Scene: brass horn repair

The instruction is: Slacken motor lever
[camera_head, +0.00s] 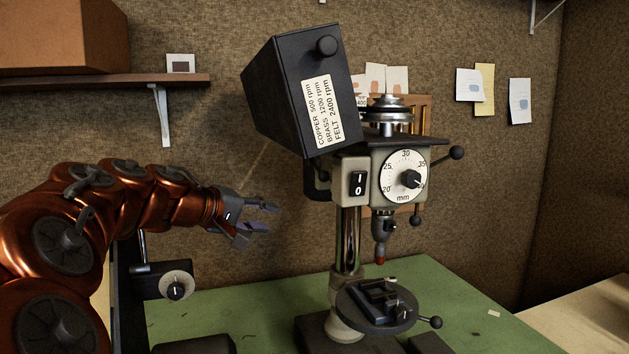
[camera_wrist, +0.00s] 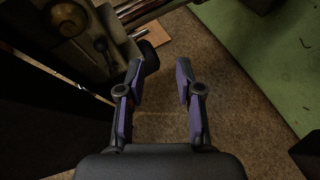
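A bench drill press (camera_head: 350,170) stands on the green bench top, with its black belt cover (camera_head: 290,95) tilted up and its pulley (camera_head: 386,108) exposed. A black ball-ended lever (camera_head: 456,152) sticks out at the right of the head. A smaller one (camera_head: 415,221) hangs below the dial. I cannot tell which lever is the motor lever; it may be hidden behind the head. My gripper (camera_head: 272,217) is open and empty, left of the press column and apart from it. In the wrist view my gripper (camera_wrist: 160,72) has its fingers spread with nothing between them.
The drill table (camera_head: 355,318) carries a dark vise (camera_head: 380,296) and has a ball-ended handle (camera_head: 437,322) on its right. A small dial unit (camera_head: 176,287) sits below my arm. A wall shelf (camera_head: 110,84) holds a box (camera_head: 60,35). The green bench top (camera_head: 478,318) is mostly clear at right.

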